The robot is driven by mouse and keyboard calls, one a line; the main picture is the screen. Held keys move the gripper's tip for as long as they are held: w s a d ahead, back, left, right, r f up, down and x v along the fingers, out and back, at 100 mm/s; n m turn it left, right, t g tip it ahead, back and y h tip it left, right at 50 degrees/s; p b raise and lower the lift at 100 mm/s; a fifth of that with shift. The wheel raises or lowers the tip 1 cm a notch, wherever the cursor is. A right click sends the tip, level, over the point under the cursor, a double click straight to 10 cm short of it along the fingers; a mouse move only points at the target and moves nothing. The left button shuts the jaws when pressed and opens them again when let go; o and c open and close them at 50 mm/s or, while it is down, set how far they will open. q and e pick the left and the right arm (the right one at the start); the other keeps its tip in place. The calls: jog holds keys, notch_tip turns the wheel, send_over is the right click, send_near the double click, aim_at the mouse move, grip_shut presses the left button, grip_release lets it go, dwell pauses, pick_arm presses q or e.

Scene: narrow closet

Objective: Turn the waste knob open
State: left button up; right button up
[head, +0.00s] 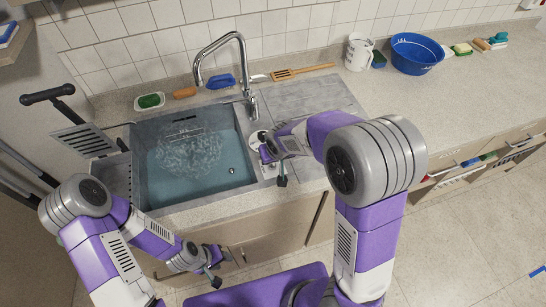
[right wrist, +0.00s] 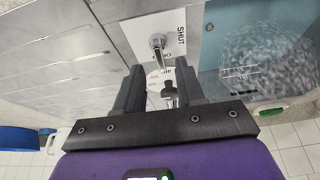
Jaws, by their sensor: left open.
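A silver knob (right wrist: 157,42) with a short lever sits on a white plate lettered SHUT (right wrist: 180,28), beside the basin in the right wrist view. A second word on the plate is partly covered. My right gripper (right wrist: 160,74) is open, its two fingers apart, with the silver knob just past the tips. Between the fingers shows a round white disc (right wrist: 153,102) with red marks and a dark part on it. In the head view my right gripper (head: 265,150) hides much of this spot at the basin's right edge. My left gripper (head: 218,262) is open and empty, low before the cabinet.
The sink basin (head: 150,205) holds water. The tap (head: 243,65) rises behind my right gripper. A drainer (head: 310,92) lies to the right.

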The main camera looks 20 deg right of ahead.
jog(key=p+v, duration=0.1)
jog(key=v, duration=0.3)
jog(key=shift+s+r, duration=0.1)
jog(key=shift+r, duration=0.15)
